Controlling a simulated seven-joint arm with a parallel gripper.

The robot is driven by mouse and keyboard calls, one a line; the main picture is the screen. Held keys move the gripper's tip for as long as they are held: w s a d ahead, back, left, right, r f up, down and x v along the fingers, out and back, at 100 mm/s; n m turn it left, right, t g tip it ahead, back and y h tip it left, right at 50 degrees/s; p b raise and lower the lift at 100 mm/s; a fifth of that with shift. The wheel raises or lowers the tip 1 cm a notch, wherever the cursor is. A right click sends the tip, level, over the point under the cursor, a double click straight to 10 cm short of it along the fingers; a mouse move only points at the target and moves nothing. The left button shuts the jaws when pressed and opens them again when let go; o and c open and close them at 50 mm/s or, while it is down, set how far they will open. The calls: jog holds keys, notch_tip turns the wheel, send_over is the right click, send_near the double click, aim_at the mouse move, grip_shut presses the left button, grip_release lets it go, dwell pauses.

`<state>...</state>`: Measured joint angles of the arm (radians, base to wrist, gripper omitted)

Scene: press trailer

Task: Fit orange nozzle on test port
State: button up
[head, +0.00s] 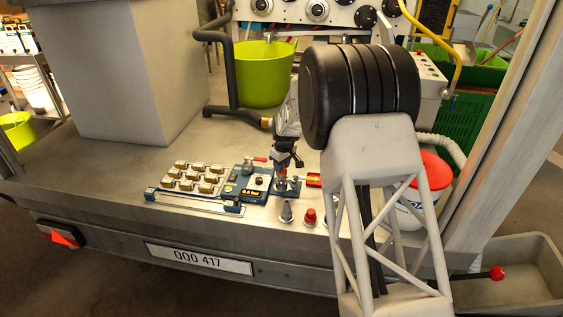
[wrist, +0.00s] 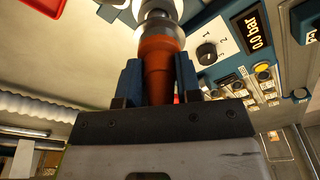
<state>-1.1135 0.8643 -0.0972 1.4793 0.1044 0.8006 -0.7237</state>
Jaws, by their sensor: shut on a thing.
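My gripper (head: 282,163) is shut on the orange nozzle (wrist: 156,58), with one blue finger on each side of it in the wrist view. In the head view my gripper points down over a small blue base at the right end of the blue gauge panel. The orange nozzle shows there as a small patch (head: 281,169) below the fingers. The metal test port (wrist: 160,16) is in line with the nozzle's far end in the wrist view. They look in contact, but I cannot tell how far the nozzle is seated.
A grey nozzle (head: 286,211) and a red nozzle (head: 310,217) stand in front on the metal deck. The blue panel (head: 248,185) reads 0.0 bar in the wrist view. A tray of brass fittings (head: 193,178) lies to its left. A green bucket (head: 263,75) stands behind.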

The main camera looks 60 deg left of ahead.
jog(key=shift+f, duration=1.15)
jog(key=shift+f, duration=0.65)
dwell(1.4)
jog(key=o, duration=0.7)
jog(key=shift+w+d+r, duration=0.1)
jog(key=shift+d+r, duration=0.15)
jog(key=shift+r, duration=1.55)
jog(key=shift+d+r, duration=0.2)
jog(key=shift+r, duration=1.65)
jog(key=shift+w+d+r, duration=0.1)
jog(key=shift+d+r, duration=0.15)
jog(key=shift+r, duration=1.55)
notch_tip(320, 180, up, 9)
send_over(284, 171)
jog(key=shift+w, duration=0.1)
